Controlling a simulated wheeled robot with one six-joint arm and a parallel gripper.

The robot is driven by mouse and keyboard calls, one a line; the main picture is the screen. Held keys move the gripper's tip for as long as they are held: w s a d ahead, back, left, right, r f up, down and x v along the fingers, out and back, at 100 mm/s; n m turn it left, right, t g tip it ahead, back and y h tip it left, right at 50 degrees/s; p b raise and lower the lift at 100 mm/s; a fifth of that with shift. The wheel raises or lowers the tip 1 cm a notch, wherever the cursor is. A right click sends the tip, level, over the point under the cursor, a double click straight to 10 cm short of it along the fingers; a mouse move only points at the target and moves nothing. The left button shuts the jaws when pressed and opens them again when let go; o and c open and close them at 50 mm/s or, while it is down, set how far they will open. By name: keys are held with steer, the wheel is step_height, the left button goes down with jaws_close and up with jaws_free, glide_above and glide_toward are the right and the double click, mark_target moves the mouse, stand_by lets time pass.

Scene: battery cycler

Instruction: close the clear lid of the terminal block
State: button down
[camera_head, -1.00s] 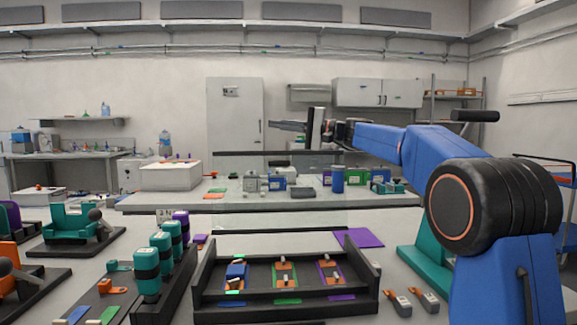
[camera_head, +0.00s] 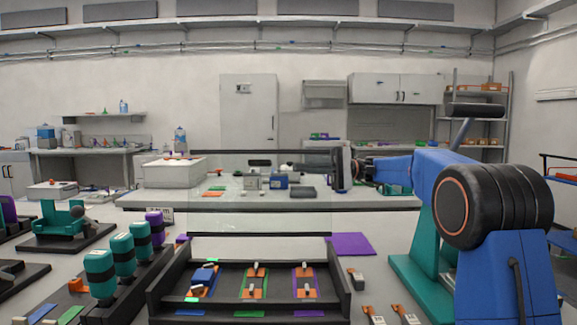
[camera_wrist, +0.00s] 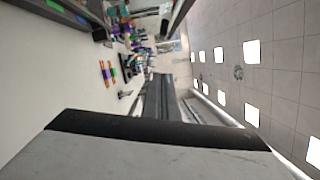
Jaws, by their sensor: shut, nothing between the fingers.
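The terminal block (camera_head: 155,292) is a dark open tray in the head view's lower middle. Blue, orange-and-green and orange-and-purple terminals sit inside it. Its clear lid (camera_head: 260,215) stands upright at the back, open, with a dark bar along its top edge and another near its base. My gripper (camera_head: 318,157) is shut and empty, turned sideways at the lid's upper right corner. I cannot tell whether it touches the lid or is behind it. In the wrist view the gripper (camera_wrist: 166,82) shows as grey fingers side by side.
Teal cylindrical cells (camera_head: 122,255) stand in a dark rack left of the block. A purple mat (camera_head: 351,244) lies right of the lid. Small orange-and-grey connectors (camera_head: 405,314) lie on the bench to the right. A back bench holds a white bin (camera_head: 174,171).

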steer(key=s+a+r, duration=0.2)
steer(key=s+a, duration=0.3)
steer(key=a, duration=0.4)
steer(key=shift+s+a, duration=0.25)
steer(key=shift+s, duration=0.1)
